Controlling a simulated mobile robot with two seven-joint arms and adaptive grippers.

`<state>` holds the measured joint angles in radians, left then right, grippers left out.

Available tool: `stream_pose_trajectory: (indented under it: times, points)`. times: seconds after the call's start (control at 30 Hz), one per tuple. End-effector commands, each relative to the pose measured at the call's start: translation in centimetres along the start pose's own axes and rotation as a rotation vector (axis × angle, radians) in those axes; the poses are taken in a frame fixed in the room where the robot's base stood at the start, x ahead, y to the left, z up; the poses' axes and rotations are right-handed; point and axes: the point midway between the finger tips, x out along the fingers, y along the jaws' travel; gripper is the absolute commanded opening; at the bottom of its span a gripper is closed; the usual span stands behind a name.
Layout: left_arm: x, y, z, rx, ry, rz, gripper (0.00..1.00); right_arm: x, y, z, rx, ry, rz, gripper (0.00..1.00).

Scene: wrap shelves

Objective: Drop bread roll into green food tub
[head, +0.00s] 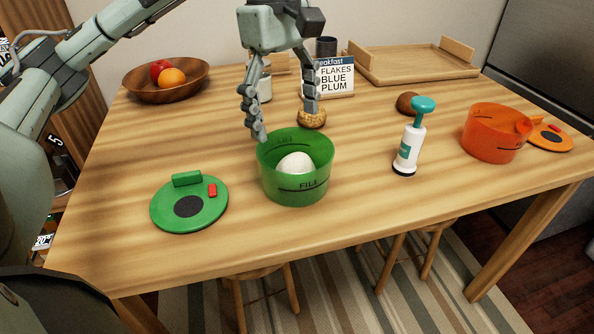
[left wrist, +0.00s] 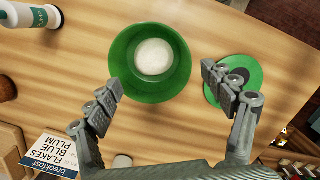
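The green food tub (head: 308,196) stands open on the table; it also shows in the left wrist view (left wrist: 180,88). A pale, rounded thing (head: 296,163) rests inside it, also in the left wrist view (left wrist: 154,57). I cannot tell whether it is the bread roll. A golden-brown, speckled piece (head: 312,120) sits behind the tub, partly hidden by a finger. A brown round thing (head: 406,101) lies farther right. My left gripper (head: 284,121) is open and empty above the table, just behind the tub, fingers wide apart. My right gripper is not in view.
A green lid (head: 215,207) lies left of the tub. A white pump bottle (head: 410,148), an orange tub (head: 490,138) and its lid (head: 552,139) stand right. A fruit bowl (head: 135,88), menu sign (head: 336,76) and wooden tray (head: 410,68) are at the back.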

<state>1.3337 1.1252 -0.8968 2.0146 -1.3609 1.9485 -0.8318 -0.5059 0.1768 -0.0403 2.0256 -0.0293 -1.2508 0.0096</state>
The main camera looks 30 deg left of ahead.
Motion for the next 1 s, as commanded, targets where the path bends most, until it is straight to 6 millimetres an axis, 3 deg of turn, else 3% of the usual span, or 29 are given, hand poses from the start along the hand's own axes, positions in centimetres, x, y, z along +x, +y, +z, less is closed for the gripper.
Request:
stream_pose_trajectory:
  times: [0.37, 1.0]
  points:
    - [-0.4, 0.0, 0.0, 0.000, 0.000, 0.001, 0.86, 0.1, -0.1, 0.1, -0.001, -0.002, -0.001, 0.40]
    - [-9.1, 0.1, 0.0, 0.000, 0.002, 0.005, 0.86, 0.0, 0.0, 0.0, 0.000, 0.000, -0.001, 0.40]
